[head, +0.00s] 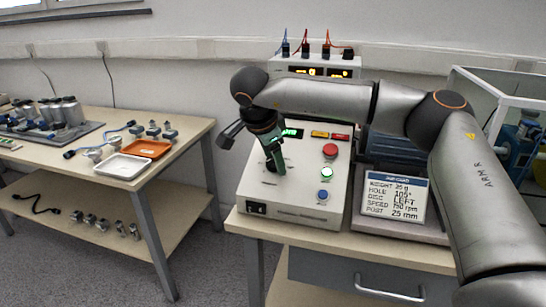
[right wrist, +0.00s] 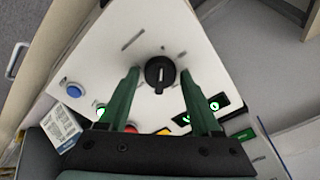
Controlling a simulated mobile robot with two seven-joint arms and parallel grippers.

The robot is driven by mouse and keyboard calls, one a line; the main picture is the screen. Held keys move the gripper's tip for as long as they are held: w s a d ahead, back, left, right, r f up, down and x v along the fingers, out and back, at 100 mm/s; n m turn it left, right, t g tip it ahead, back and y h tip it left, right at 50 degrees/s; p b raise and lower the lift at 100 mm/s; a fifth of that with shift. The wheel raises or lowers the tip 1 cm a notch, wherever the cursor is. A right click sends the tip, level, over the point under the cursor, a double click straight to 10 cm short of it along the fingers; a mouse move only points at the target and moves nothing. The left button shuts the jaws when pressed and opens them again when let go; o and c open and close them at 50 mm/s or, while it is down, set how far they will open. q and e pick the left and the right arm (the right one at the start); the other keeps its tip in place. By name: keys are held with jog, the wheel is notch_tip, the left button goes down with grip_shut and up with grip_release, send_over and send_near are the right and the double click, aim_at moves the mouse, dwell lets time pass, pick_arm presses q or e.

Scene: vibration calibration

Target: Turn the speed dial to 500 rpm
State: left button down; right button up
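The black speed dial (right wrist: 160,73) is on the white control box (head: 313,190); in the head view my gripper covers most of it. In the right wrist view its white pointer line shows, but I cannot read the scale. My right gripper (head: 275,168), with green fingers, is open over the panel. In the right wrist view the two fingers (right wrist: 160,75) stand on either side of the dial, with gaps showing. The green display (head: 292,132) is partly hidden and its reading is unclear. My left gripper is not in view.
The box has a red button (head: 330,151), a lit green button (head: 327,173) and a blue button (head: 322,195). A job card (head: 393,196) beside it reads 750 rpm. A power supply (head: 316,68) stands behind. A side table (head: 185,140) holds an orange tray (head: 147,149).

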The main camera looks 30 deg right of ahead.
grip_shut()
dwell(0.3)
jog(key=shift+m, duration=0.3)
